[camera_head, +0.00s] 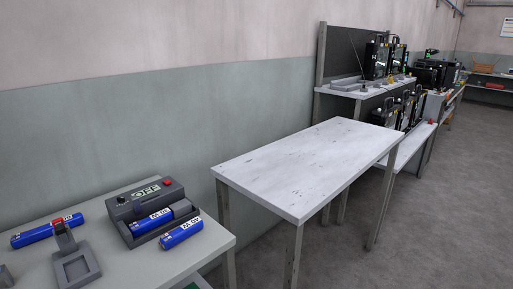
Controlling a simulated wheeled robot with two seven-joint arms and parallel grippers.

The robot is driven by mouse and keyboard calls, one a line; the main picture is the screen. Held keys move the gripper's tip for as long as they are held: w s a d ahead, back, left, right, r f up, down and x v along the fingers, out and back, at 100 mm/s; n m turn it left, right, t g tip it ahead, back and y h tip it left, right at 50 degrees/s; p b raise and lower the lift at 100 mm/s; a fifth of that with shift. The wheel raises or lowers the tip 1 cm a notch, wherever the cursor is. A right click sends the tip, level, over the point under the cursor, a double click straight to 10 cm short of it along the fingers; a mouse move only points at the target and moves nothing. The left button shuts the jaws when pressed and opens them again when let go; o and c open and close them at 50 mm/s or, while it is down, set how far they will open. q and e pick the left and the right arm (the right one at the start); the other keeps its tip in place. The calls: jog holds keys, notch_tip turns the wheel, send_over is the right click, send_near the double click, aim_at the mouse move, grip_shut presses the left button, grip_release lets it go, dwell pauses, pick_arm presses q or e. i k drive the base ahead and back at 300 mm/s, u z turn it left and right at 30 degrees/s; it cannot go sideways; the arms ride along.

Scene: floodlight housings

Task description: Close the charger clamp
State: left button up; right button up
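A dark grey charger box (143,200) stands on the light table at the lower left. Its panel reads "OFF" and a red button (167,182) sits at its right end. A blue battery (151,221) lies in the tray in front of it. A grey hinged fixture (77,267) stands left of it, with a flat square base and an upright arm with a red part near its top; it looks raised. I cannot tell for sure whether this fixture is the charger clamp. Neither of my grippers is in view.
One loose blue battery (181,233) lies beside the charger tray, another (40,232) behind the fixture. A bare white table (300,165) stands to the right. Shelves with black floodlight housings (377,62) are behind it. Open floor lies at right.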

aim_at(135, 199)
jog(key=k, duration=0.45)
jog(key=u, duration=1.05)
jog(key=i, duration=0.2)
jog(key=z, duration=0.2)
